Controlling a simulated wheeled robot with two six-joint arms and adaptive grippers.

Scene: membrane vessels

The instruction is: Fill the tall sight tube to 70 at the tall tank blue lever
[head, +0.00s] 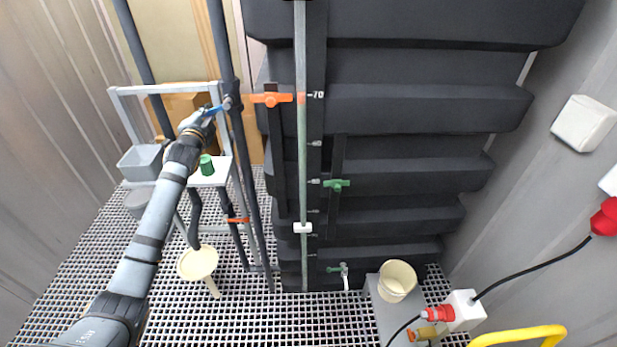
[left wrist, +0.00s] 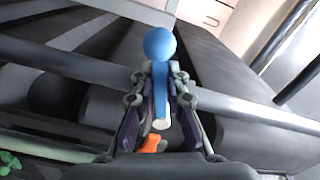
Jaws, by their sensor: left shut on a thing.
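The blue lever (head: 216,110) sits on a pipe at the left of the dark tall tank (head: 400,110). My left gripper (head: 207,116) is shut on it. In the left wrist view the blue lever (left wrist: 160,75), with a round end, stands between the fingers of my left gripper (left wrist: 158,100). The tall sight tube (head: 302,150) runs upright along the tank front, with a 70 mark (head: 318,94) near its upper part. A white slider (head: 302,228) is low on the tube. I cannot make out a liquid level. My right gripper is not in view.
An orange lever (head: 270,99) is right of the blue one; green levers (head: 336,184) are on the tank. A cream bucket (head: 397,280) and red-plugged box (head: 460,310) stand lower right. A stool (head: 197,263) and grey bin (head: 141,160) are left.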

